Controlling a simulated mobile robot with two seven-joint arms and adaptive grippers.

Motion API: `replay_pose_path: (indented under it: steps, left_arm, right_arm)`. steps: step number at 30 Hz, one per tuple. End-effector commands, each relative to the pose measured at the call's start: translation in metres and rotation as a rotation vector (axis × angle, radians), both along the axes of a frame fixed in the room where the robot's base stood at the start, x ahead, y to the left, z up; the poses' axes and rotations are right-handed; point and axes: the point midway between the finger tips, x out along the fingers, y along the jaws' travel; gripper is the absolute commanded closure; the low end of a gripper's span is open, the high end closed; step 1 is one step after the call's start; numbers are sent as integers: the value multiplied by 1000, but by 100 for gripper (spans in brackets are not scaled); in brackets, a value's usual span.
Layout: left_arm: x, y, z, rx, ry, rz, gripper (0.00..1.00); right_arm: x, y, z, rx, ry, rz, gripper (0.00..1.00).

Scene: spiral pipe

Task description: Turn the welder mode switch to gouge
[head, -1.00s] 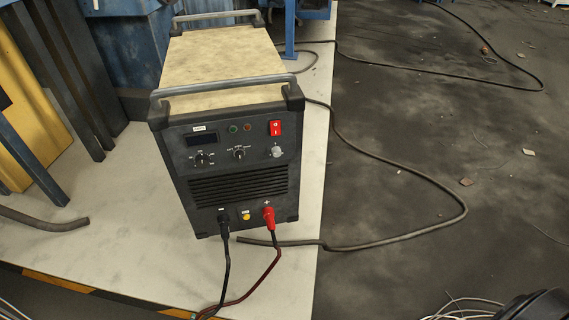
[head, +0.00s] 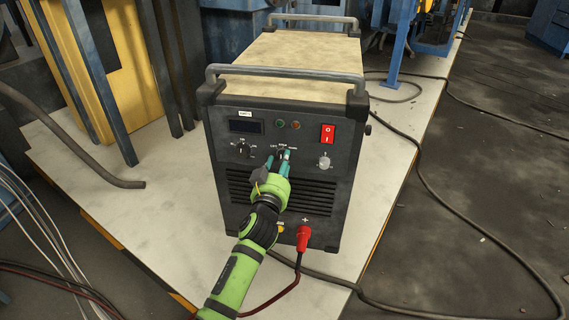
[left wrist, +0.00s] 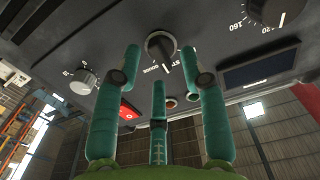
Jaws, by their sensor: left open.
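The welder (head: 345,205) is a dark box with a beige top, standing on a pale floor slab. Its mode switch is the black middle knob, partly hidden behind my fingers in the head view. In the left wrist view the mode switch (left wrist: 160,44) shows upside down, its white mark toward the picture's bottom, beside partly hidden lettering. My left gripper (head: 278,161) is in front of it, and its teal fingers (left wrist: 160,62) are spread around the knob, one on each side and one below. I cannot tell whether they touch it. My right gripper is out of view.
Beside the mode switch are a left dial (head: 243,150), a red power switch (head: 328,133) and a small grey knob (head: 324,162). A red plug (head: 303,238) with a cable sits below. A yellow cabinet (head: 104,75) stands back left. Cables lie on the floor.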

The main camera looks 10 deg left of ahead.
Motion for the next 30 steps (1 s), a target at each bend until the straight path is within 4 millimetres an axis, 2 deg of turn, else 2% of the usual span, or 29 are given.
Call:
replay_pose_path:
  steps: [5,14,17,18,30]
  left_arm:
    - [15,0,-1,1,1,0,57]
    - [18,0,-1,0,2,0,57]
    - [18,0,-1,0,2,0,94]
    - [18,0,-1,0,2,-1,100]
    - [17,-2,-1,39,1,-4,100]
  right_arm:
    - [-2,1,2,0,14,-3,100]
    - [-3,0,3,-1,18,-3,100]
    - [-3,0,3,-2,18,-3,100]
    - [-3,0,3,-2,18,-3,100]
    - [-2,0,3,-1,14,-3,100]
